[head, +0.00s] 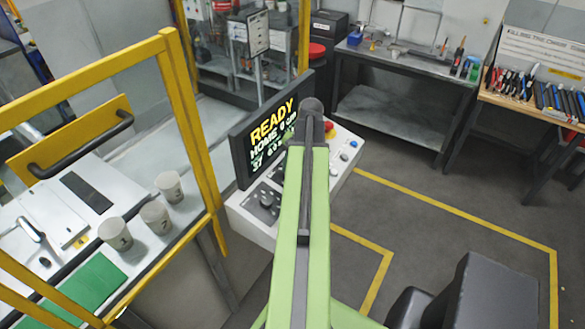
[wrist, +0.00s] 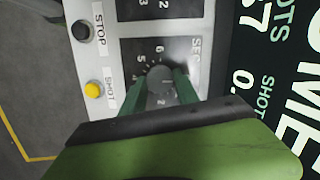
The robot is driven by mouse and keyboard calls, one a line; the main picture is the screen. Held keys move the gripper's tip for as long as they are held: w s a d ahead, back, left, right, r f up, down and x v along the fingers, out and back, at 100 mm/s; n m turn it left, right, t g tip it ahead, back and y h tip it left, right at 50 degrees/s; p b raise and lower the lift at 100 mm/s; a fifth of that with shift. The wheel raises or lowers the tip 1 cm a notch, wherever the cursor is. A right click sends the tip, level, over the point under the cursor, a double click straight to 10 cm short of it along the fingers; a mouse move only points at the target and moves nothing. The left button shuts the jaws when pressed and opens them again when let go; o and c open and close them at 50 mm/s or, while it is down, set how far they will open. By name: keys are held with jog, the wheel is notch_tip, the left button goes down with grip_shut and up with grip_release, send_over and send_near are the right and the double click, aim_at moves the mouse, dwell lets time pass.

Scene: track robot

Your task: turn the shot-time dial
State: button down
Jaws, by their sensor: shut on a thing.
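The shot-time dial (wrist: 160,80) is a grey round knob on a black plate with numbers around it and the letters SEC beside it. It is partly hidden by my gripper (wrist: 160,87), whose two dark green fingers are closed on opposite sides of the knob. In the head view my green arm reaches over the white control panel (head: 236,214). There the arm hides my fingers, and I cannot make out which knob they hold.
A yellow SHOT button (wrist: 92,90) and a black STOP button (wrist: 81,30) sit beside the dial. The READY display (head: 268,127) stands behind the panel. A yellow guard frame (head: 186,110) and several cups (head: 155,217) are at left.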

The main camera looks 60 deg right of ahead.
jog(key=c, duration=0.9)
grip_release()
jog(key=p+v, duration=1.7)
jog(key=shift+r, duration=0.2)
jog(key=shift+s+d, duration=0.1)
